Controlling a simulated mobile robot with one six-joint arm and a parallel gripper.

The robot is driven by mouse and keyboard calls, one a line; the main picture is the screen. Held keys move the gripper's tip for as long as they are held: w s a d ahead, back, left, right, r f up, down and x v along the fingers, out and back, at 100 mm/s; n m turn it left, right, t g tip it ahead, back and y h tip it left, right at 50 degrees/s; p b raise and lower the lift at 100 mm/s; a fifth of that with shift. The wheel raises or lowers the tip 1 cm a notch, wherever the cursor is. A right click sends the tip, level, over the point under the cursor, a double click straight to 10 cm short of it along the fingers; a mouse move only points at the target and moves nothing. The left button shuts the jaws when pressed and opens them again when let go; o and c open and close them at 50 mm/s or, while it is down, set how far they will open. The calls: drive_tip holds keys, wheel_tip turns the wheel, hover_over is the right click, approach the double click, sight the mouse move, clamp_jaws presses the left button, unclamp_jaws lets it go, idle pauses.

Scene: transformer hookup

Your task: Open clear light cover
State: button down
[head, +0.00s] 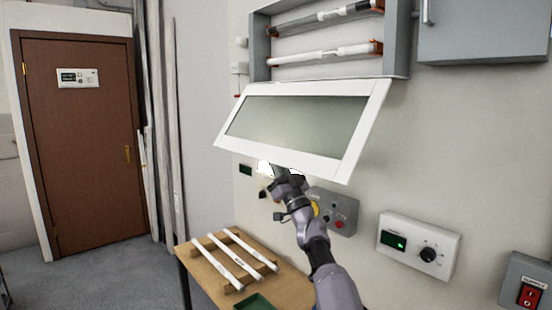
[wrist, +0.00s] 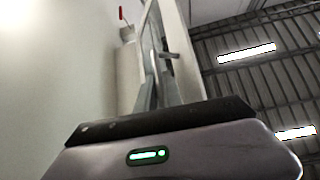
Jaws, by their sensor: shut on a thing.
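The clear light cover (head: 297,118) is a white frame around a greenish see-through pane. In the head view it hangs tilted outward below the grey light box (head: 398,40), whose inside is exposed. Two tubes, one darkened (head: 325,19) and one white (head: 325,54), sit in the box in orange end holders. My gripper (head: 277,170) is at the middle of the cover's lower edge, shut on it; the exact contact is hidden. In the wrist view a pale frame part, apparently the cover (wrist: 178,50), rises steeply beyond my gripper.
A wooden table (head: 205,275) below holds several white tubes (head: 240,262) on a rack and a green tray (head: 253,303). A control box with a green display (head: 418,246), a grey button box (head: 341,212) and a red switch (head: 529,296) are on the wall. A brown door (head: 82,140) stands left.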

drive_tip(key=shift+a, duration=0.1)
drive_tip(key=c, duration=1.5)
unclamp_jaws()
drive_tip(key=shift+f, duration=0.1)
drive_tip(key=shift+s+f+b, duration=0.2)
drive_tip(key=shift+f+b, duration=0.25)
drive_tip(key=shift+b, duration=0.4)
drive_tip(key=b+v, duration=0.3)
drive_tip(key=v, duration=1.3)
drive_tip(key=shift+s+d, duration=0.2)
drive_tip(key=shift+s, duration=0.05)
drive_tip(key=shift+r, duration=0.1)
